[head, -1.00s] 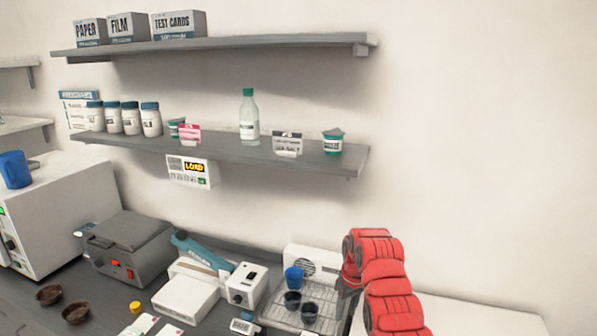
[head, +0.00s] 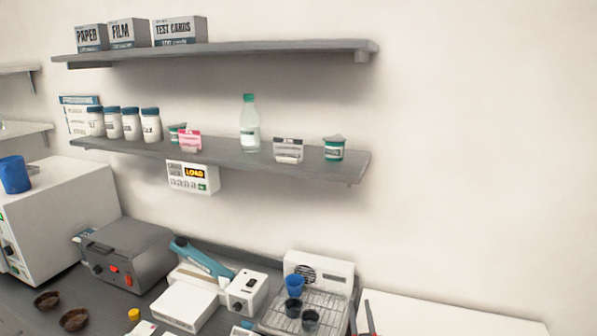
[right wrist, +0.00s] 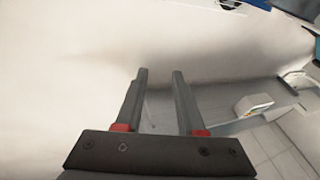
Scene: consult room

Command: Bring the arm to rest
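My right gripper (right wrist: 161,75) shows in the right wrist view with its two dark fingers apart and nothing between them. In the head view only a small red and dark part of my right gripper (head: 366,320) shows at the bottom edge, right of the cup tray. The rest of my right arm is out of that picture. My left gripper is in neither view.
A wire-topped tray (head: 330,302) holds a blue cup (head: 294,285) and dark cups. A white box-shaped device (head: 247,291) and a grey lidded machine (head: 127,252) stand left of it. A white surface (head: 440,312) at right looks bare. Shelves (head: 235,150) hang above.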

